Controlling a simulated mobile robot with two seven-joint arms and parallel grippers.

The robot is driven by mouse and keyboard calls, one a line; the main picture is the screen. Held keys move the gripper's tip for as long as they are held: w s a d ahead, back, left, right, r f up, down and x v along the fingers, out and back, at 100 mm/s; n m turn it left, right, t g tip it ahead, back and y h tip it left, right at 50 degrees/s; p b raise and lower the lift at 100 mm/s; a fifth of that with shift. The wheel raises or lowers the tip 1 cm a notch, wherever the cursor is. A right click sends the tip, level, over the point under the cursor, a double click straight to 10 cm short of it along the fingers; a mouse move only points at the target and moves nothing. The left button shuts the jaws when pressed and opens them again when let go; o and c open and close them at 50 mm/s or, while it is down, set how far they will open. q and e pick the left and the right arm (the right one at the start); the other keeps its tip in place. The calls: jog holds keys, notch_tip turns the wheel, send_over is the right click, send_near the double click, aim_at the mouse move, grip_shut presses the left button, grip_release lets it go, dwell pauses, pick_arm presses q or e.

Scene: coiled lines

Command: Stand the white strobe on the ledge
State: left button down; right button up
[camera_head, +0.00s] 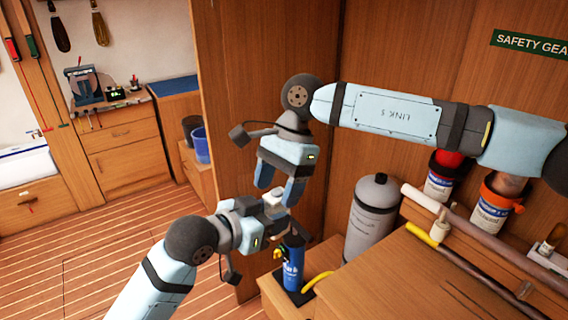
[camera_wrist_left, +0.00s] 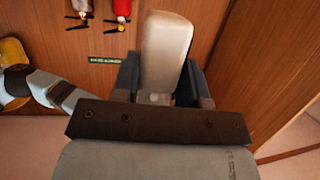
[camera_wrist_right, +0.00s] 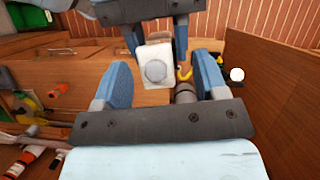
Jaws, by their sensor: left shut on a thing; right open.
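The white strobe (camera_wrist_left: 167,55) is a pale rounded block held between my left gripper's fingers (camera_wrist_left: 160,95), filling the middle of the left wrist view. In the head view, the strobe (camera_head: 273,203) is partly hidden by the two grippers. In the right wrist view, its face with a grey disc (camera_wrist_right: 155,70) points towards my right gripper. My right gripper (camera_wrist_right: 163,82) is open and empty, its fingers spread close to the strobe; in the head view it (camera_head: 279,188) is just above the left one. Which wooden edge is the ledge, I cannot tell.
A grey cylinder (camera_head: 371,215) stands by the wall, with a blue bottle (camera_head: 292,265) below my grippers. A wooden bench top (camera_head: 430,285) is at lower right. Open plank floor (camera_head: 100,240) is at left.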

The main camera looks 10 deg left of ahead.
jog(key=shift+s+a+f, duration=0.1)
jog(key=shift+s+f, duration=0.05)
jog(key=shift+f, duration=0.25)
jog(key=shift+c, duration=0.2)
jog(key=c, duration=1)
pick_arm(q)
jog(key=c, duration=0.6)
grip_release()
pick_arm(e)
jog(key=shift+c, duration=0.4)
pick_arm(q)
jog(key=shift+o, duration=0.2)
jog(key=shift+s, duration=0.1)
